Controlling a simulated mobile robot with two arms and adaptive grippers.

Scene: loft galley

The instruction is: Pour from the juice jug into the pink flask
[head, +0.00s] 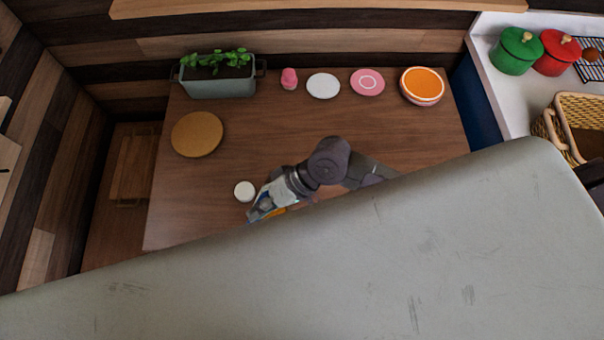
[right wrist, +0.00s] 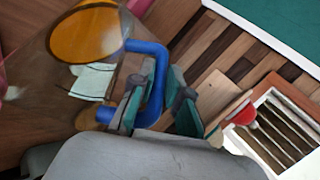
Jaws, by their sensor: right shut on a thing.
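The juice jug (right wrist: 90,36) shows in the right wrist view as a clear vessel with orange juice and a blue handle (right wrist: 152,72). My right gripper (right wrist: 155,108) is shut on that handle. In the head view my right gripper (head: 267,206) is above the front part of the table, and only a bit of the jug (head: 276,211) shows beneath it. I cannot tell the jug's tilt. A small pink object that looks like the pink flask (head: 289,79) stands at the back of the table, apart from the gripper. My left gripper is not in view.
The wooden table (head: 270,135) also holds a planter (head: 218,84), round board (head: 197,134), white plate (head: 323,86), pink plate (head: 367,82), orange bowl (head: 422,86) and small white round thing (head: 244,191). The table's middle is clear. A large grey shape hides the front.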

